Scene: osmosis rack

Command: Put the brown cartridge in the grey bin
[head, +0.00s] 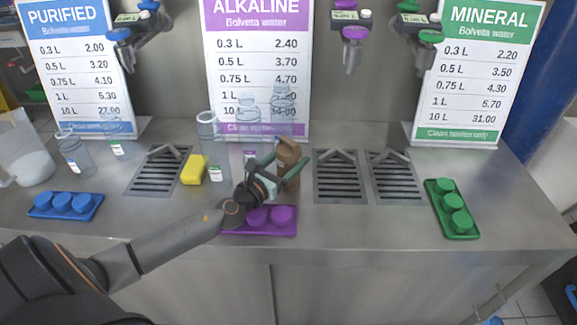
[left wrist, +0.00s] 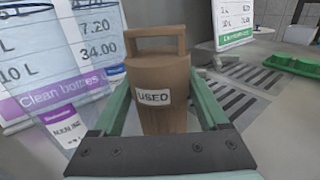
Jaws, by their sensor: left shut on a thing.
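The brown cartridge (head: 288,153) has a handle on top and a white label reading USED, which shows in the left wrist view (left wrist: 155,98). It is upright, above the counter behind the purple cap tray. My left gripper (head: 283,166) is shut on it, with one green finger on each side. In the head view the gripper hides part of its lower body. I see no grey bin in either view. My right gripper is not in view.
A purple cap tray (head: 290,230) lies below my left arm. A blue tray (head: 60,213) is at left and a green tray (head: 461,231) at right. Glass bottles (head: 217,173), a yellow sponge (head: 194,169) and price signs (head: 475,75) stand around. Drain grates (head: 341,183) lie right of the cartridge.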

